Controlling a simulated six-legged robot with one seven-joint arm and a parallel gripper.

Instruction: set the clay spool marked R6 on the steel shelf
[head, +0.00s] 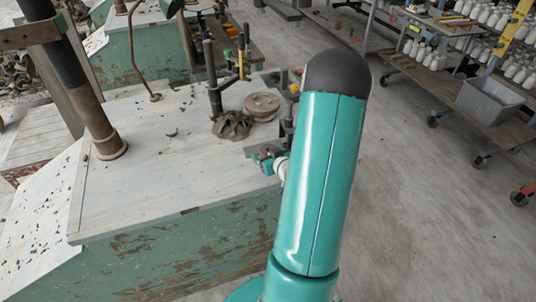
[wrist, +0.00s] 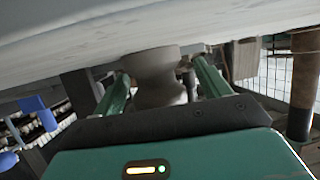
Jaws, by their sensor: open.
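In the wrist view a grey, waisted spool-shaped piece (wrist: 158,82) stands between the two green fingers of my gripper (wrist: 161,70). The fingers are apart, one on each side of it; I cannot tell whether either touches it. No R6 mark is readable. In the head view my teal arm hides most of the gripper, and a small green and white part shows at its left by the table edge. Metal shelving (head: 455,62) with many white spool- or bottle-like pieces stands at the upper right; I cannot tell whether it is the steel shelf.
A worn green-sided table (head: 130,200) with a pale top fills the left. On it are a round brown disc (head: 262,104), a dark lumpy piece (head: 231,126) and upright posts. A grey bin (head: 488,102) sits on a wheeled trolley.

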